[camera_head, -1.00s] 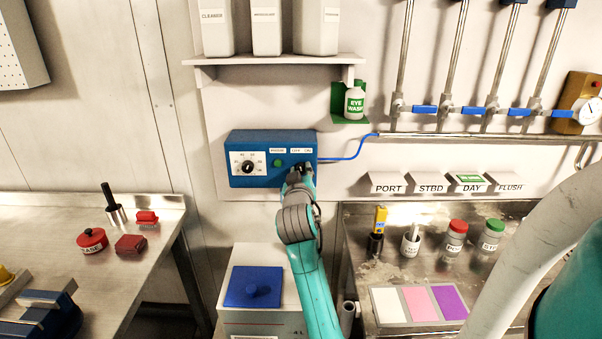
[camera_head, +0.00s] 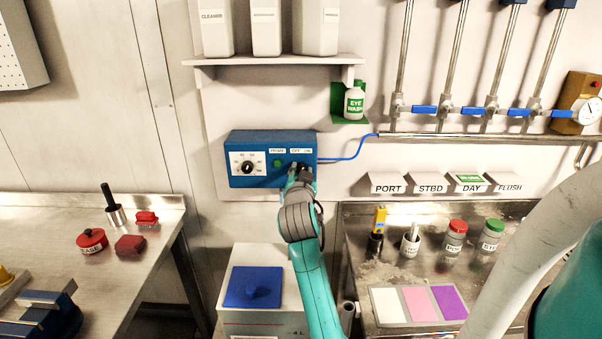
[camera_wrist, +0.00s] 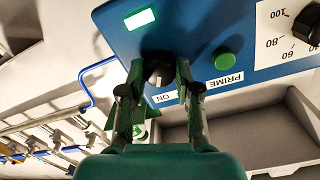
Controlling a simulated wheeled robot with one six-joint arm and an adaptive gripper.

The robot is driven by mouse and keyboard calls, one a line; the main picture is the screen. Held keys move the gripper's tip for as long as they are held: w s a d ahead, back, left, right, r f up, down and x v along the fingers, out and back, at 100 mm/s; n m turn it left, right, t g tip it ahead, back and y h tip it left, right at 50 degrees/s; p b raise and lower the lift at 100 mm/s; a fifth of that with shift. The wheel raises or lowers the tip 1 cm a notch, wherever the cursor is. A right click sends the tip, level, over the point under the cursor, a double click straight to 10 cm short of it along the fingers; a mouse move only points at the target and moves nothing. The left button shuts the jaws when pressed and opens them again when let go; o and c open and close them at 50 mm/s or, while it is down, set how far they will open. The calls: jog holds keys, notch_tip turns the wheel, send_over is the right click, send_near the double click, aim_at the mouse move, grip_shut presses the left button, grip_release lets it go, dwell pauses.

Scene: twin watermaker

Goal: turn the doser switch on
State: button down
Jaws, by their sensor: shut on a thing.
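The blue doser box (camera_head: 238,142) is on the wall, with a white dial, a green PRIME button (camera_head: 278,163) and an OFF/ON label above its right end. My gripper (camera_head: 301,172) reaches up to that right end and hides the switch in the head view. In the wrist view, my gripper (camera_wrist: 158,92) is shut on the black doser switch (camera_wrist: 158,66), one finger at each side. The ON label shows between the fingers; the OFF label is hidden. The switch's exact pointing is hard to tell.
The PRIME button is close beside one finger in the wrist view (camera_wrist: 222,60). A blue tube (camera_head: 350,154) leaves the box's right side. An eye wash bottle (camera_head: 354,102) hangs above right. A white container with a blue lid (camera_head: 257,287) stands below the box.

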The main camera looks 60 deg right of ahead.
dwell(0.4)
jog(key=c, duration=0.8)
grip_release()
jog(key=v, duration=1.2)
